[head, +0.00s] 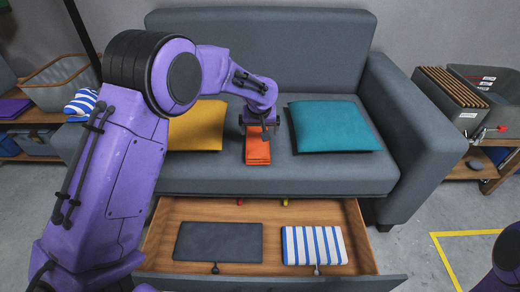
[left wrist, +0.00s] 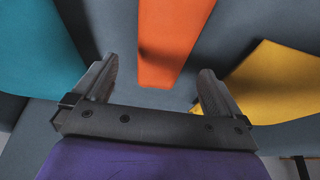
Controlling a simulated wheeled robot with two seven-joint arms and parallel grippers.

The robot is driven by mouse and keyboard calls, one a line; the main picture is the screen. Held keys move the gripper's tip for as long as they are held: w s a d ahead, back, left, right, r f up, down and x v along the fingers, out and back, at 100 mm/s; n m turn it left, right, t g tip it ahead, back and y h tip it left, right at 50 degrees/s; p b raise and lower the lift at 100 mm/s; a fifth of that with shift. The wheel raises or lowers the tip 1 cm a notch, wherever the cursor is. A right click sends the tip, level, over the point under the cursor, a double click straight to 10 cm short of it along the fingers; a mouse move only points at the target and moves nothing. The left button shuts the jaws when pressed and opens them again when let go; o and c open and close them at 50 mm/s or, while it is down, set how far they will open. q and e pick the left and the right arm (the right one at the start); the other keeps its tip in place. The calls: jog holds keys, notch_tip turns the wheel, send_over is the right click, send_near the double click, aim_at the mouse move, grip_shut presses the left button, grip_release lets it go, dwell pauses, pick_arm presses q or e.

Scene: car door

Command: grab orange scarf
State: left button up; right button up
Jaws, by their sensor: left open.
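The folded orange scarf (head: 257,152) lies on the grey sofa seat between a yellow cushion (head: 200,128) and a teal cushion (head: 330,127). In the left wrist view the scarf (left wrist: 168,40) shows as an orange strip ahead of the fingers, centred between them. My left gripper (head: 258,130) is over the scarf's far part in the head view and hides some of it. My right gripper is not in view; only a bit of my right arm shows at the lower right.
An open drawer (head: 272,240) below the seat holds a dark folded cloth (head: 218,242) and a blue-striped cloth (head: 313,246). The sofa backrest (head: 290,48) rises behind the seat. Shelves with bins stand on both sides.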

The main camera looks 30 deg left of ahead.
aim_at(257, 140)
pick_arm(q)
jog(key=b+x, duration=0.1)
jog(key=x, duration=0.1)
jog(key=b+x, duration=0.1)
jog(key=x, duration=0.2)
jog(key=a+b+x, duration=0.1)
jog(key=x, duration=0.2)
jog(key=shift+s+f, duration=0.2)
jog(key=shift+s, duration=0.15)
jog(key=shift+c, duration=0.7)
jog(key=shift+r, duration=0.1)
jog(key=c, duration=0.6)
jog(key=shift+d, duration=0.1)
jog(key=shift+r, duration=0.15)
